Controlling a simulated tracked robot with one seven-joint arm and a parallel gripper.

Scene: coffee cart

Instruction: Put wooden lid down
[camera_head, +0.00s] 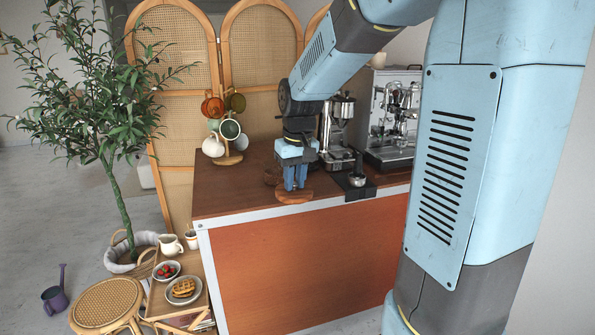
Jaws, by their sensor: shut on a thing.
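The wooden lid (294,197) is a flat, round, reddish-brown disc at the front edge of the wooden counter (235,202). My gripper (295,186) points down directly above the lid, with its blue fingers shut on it from the top. The part of the lid between the fingers is hidden by them. I cannot tell whether the lid's underside touches the counter or hangs just above it.
A black mat with a tamper (357,180) lies to the right, before the grinder (338,130) and espresso machine (393,115). A mug tree (229,145) stands at the back left. The left counter top is clear.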

